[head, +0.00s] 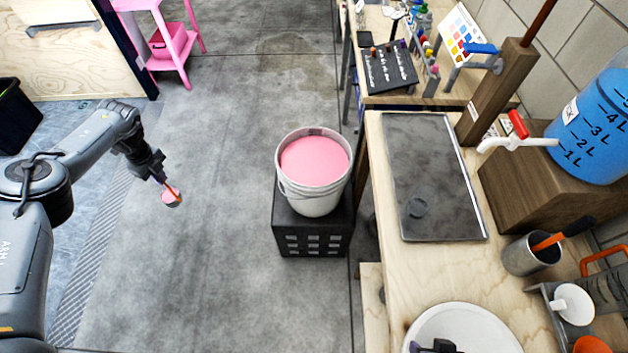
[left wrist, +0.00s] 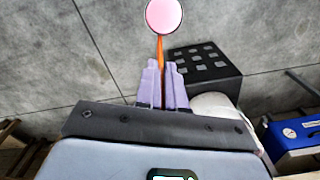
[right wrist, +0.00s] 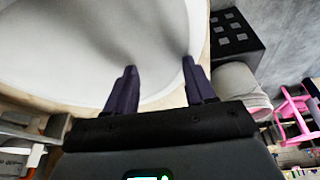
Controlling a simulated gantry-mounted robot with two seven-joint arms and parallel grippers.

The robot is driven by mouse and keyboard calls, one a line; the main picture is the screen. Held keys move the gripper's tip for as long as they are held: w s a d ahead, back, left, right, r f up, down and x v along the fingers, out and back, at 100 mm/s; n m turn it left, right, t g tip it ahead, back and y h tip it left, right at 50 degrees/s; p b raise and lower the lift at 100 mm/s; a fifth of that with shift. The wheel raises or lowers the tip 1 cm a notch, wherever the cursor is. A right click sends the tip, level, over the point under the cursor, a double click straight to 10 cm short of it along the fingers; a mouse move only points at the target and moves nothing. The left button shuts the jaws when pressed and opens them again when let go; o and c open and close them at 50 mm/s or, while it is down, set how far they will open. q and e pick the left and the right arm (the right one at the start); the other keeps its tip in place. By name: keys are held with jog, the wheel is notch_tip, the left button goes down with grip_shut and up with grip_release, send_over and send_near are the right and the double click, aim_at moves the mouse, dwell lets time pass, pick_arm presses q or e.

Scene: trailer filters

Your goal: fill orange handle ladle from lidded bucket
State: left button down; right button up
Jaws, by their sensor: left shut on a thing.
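My left gripper (head: 157,180) is shut on the orange handle (left wrist: 161,48) of a ladle. The ladle's small round bowl (head: 172,197) hangs over the floor left of the bucket. The bowl (left wrist: 164,15) shows pink inside a pale rim in the left wrist view. The white bucket (head: 316,199) stands uncovered on a black crate, with pink liquid (head: 314,161) inside. A round white lid-like disc (head: 460,322) lies on the workbench at the bottom. My right gripper (right wrist: 160,65) is open and empty over this disc.
The black crate (head: 312,240) stands beside the wooden workbench (head: 395,262). A grey tray (head: 432,170), a metal cup (head: 525,258) and a blue water container (head: 592,125) are on the bench side. Floor between the ladle and bucket is clear.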

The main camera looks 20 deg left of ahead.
pick_arm(q)
jog(key=shift+r+p, duration=0.25)
jog(key=shift+p, duration=0.05)
jog(key=shift+r+p, duration=0.35)
jog(key=shift+r, duration=0.05)
pick_arm(e)
jog(key=shift+s+d+r, duration=0.1)
jog(key=shift+s+r, duration=0.05)
jog(key=shift+r, duration=0.05)
pick_arm(q)
jog(key=shift+r+p, duration=1.95)
jog(key=shift+r, duration=0.1)
pick_arm(e)
jog(key=shift+r, duration=2.15)
pick_arm(q)
jog(key=shift+r+p, duration=3.05)
jog(key=shift+r, duration=0.2)
pick_arm(e)
notch_tip(320, 180, up, 6)
